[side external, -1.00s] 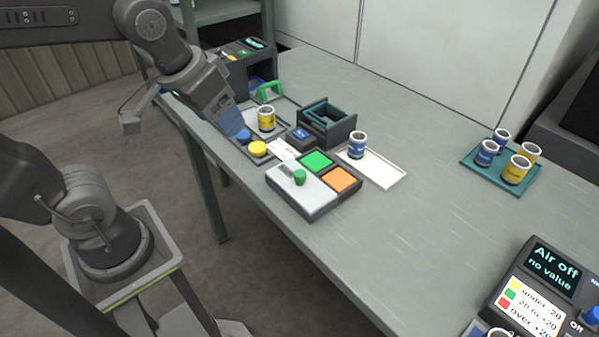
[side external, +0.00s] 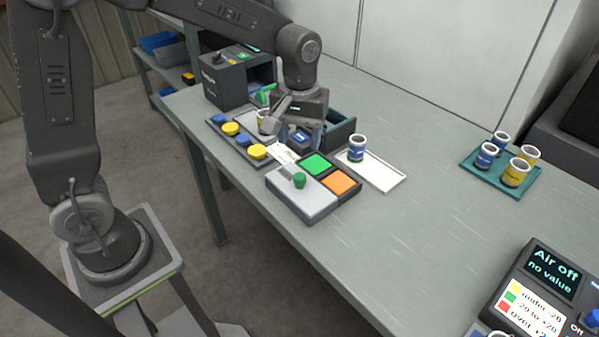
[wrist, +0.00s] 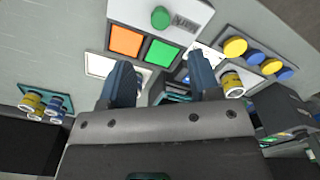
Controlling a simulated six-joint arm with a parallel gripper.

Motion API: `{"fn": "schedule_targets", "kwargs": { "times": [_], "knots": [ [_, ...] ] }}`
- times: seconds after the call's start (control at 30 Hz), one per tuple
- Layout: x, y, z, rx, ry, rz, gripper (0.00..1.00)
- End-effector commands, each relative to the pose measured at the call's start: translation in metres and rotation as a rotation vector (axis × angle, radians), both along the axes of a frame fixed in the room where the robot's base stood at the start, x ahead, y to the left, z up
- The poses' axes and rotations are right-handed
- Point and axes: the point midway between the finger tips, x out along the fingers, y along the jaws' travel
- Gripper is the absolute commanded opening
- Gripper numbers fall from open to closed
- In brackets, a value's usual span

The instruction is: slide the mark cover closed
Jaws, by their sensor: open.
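A pale grey plate (side external: 312,203) with a green knob (side external: 299,180) lies on the front left part of a low dark box; it looks like the mark cover. A green pad (side external: 316,164) and an orange pad (side external: 341,181) are uncovered beside it. The plate (wrist: 180,14) and its knob (wrist: 160,17) also show at the top of the wrist view. My gripper (side external: 308,138) is above the area behind the box, near a teal-lined dark holder (side external: 342,133). In the wrist view its two blue fingers (wrist: 161,76) are apart with nothing held between them.
A blue-and-white cup (side external: 357,148) stands on a white tray (side external: 387,172). Several blue and yellow buttons (side external: 257,152) line the table's left edge. A yellow cup (side external: 263,121) is close to my gripper. A teal tray (side external: 488,166) holds several cups. The table's middle is clear.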

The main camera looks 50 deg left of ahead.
Motion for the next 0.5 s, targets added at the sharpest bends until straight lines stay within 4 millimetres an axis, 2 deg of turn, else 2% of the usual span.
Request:
{"fn": "schedule_targets", "kwargs": {
  "times": [0.1, 0.3, 0.5],
  "knots": [
    [-0.001, 0.000, -0.028, 0.000, 0.007, -0.001, 0.57],
    [-0.001, 0.000, -0.067, -0.001, 0.004, -0.001, 0.57],
    [-0.001, 0.000, -0.093, -0.001, 0.002, -0.002, 0.57]
  ]
}}
